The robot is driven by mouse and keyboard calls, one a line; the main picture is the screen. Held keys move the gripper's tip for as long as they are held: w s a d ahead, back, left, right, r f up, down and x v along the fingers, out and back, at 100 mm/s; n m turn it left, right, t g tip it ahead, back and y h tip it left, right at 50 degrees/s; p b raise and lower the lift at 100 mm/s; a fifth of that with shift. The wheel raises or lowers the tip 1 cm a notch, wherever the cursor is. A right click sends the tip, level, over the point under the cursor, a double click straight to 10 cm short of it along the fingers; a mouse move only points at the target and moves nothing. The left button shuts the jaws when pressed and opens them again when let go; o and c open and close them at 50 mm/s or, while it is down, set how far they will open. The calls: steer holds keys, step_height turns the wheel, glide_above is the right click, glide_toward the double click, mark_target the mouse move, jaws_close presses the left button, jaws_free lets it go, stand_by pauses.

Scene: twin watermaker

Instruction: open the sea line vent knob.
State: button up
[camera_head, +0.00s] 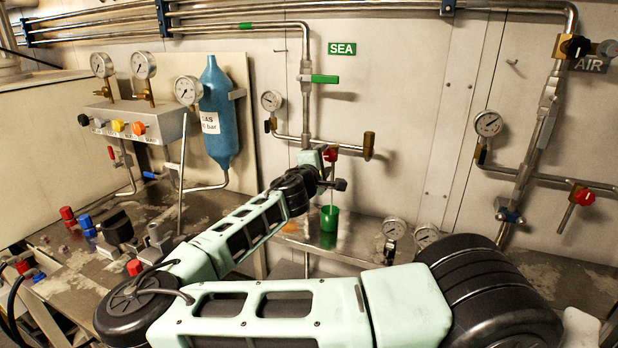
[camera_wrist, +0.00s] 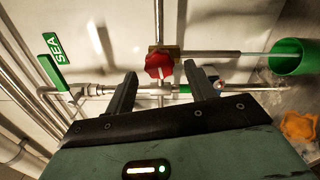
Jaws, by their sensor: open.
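The red knob (camera_wrist: 159,65) sits on a brass-coloured fitting on the sea line pipe. In the wrist view it lies just ahead of and between the fingertips of my gripper (camera_wrist: 160,74), which is open. I see no clear contact between fingers and knob. In the head view the red knob (camera_head: 330,155) shows just past the end of my arm, below the green SEA sign (camera_head: 342,48). My wrist partly hides the pipework there, and the fingers are hard to make out.
A green cup (camera_head: 329,218) stands below the knob; it shows at the wrist view's upper right (camera_wrist: 288,55). A gauge (camera_head: 271,101) and a green-handled valve (camera_head: 324,79) are close on the sea line. Round gauges (camera_head: 394,229) lie right of the cup.

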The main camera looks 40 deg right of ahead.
steer(key=b+v, duration=0.2)
steer(key=v, duration=1.3)
steer(key=shift+a+b, duration=0.15)
steer(key=shift+b, duration=0.2)
steer(key=shift+f, duration=0.1)
